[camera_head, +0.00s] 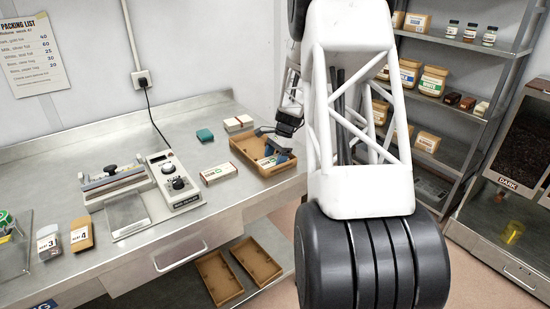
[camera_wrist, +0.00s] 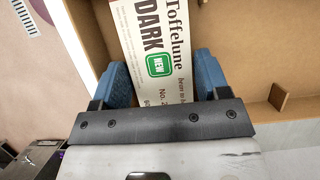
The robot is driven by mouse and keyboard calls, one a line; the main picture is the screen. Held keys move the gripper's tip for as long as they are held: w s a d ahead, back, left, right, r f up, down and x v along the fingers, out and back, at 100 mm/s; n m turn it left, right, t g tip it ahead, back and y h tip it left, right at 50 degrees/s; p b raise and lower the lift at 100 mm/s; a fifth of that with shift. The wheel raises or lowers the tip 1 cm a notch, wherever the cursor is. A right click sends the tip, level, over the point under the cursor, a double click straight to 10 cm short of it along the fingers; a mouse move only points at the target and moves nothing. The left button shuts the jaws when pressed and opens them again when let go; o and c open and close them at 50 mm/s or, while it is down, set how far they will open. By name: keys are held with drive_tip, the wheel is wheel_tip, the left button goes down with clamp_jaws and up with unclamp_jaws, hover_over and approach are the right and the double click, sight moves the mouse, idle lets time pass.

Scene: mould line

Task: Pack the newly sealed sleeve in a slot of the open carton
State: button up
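The open carton (camera_head: 240,159) is a shallow brown cardboard tray on the steel bench. It also shows in the wrist view (camera_wrist: 240,22). My gripper (camera_head: 268,148) reaches down over the carton.
A sealer with knobs (camera_head: 174,182) stands left on the bench, its cable running to the wall. Brown trays (camera_head: 218,278) sit on the shelf below. A stocked rack (camera_head: 440,105) stands right.

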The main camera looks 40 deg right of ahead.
drive_tip(key=o, duration=0.4)
drive_tip(key=shift+r, duration=0.1)
drive_tip(key=shift+v, duration=3.8)
drive_tip(key=shift+a, duration=0.1)
